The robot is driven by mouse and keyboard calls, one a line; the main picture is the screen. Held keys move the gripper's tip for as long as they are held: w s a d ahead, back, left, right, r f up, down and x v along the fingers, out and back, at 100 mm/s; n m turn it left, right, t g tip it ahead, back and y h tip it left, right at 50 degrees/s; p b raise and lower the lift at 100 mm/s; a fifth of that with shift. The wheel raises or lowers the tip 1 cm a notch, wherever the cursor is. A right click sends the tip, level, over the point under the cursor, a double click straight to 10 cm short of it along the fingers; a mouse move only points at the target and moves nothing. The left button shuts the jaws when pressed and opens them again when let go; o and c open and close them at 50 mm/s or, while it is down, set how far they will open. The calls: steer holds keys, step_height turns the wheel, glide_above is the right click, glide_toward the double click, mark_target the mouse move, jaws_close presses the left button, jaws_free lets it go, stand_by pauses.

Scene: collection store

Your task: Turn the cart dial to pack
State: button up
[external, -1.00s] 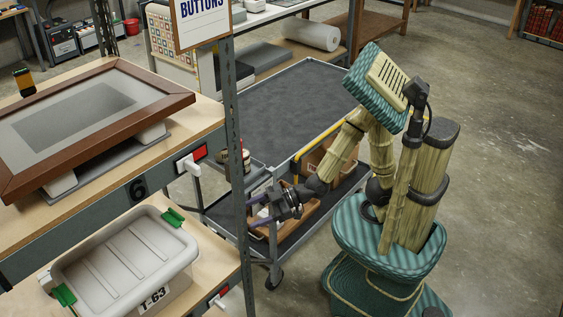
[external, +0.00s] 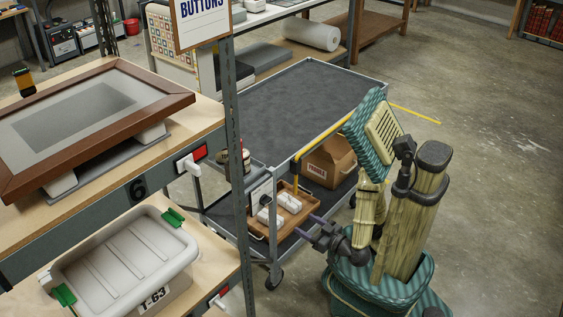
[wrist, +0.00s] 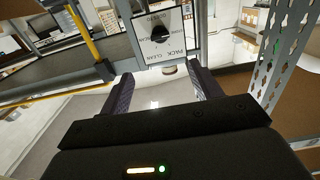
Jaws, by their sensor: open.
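The cart dial is a black knob (wrist: 160,35) on a white plate (wrist: 162,52) with printed words. I cannot tell which word the knob points to. In the external view the plate (external: 261,193) is on the near end of the grey cart (external: 272,246); the knob is too small to make out there. My gripper (external: 308,226) is open and empty, to the right of the plate and apart from it. In the wrist view its fingertips (wrist: 161,76) lie either side below the plate.
The cart's lower shelf holds a wooden tray (external: 303,211) with white boxes and a cardboard box (external: 328,165). A yellow rail (external: 315,145) runs along the cart. A shelf post (external: 237,170) stands left of the cart. Floor to the right (external: 490,200) is clear.

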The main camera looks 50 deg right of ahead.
mark_target(269, 202)
steer(key=shift+w+r, duration=0.1)
steer(key=shift+w, duration=0.1)
steer(key=w+b, duration=0.4)
steer(key=w, duration=1.1)
steer(key=shift+w, duration=1.1)
steer(key=c, duration=1)
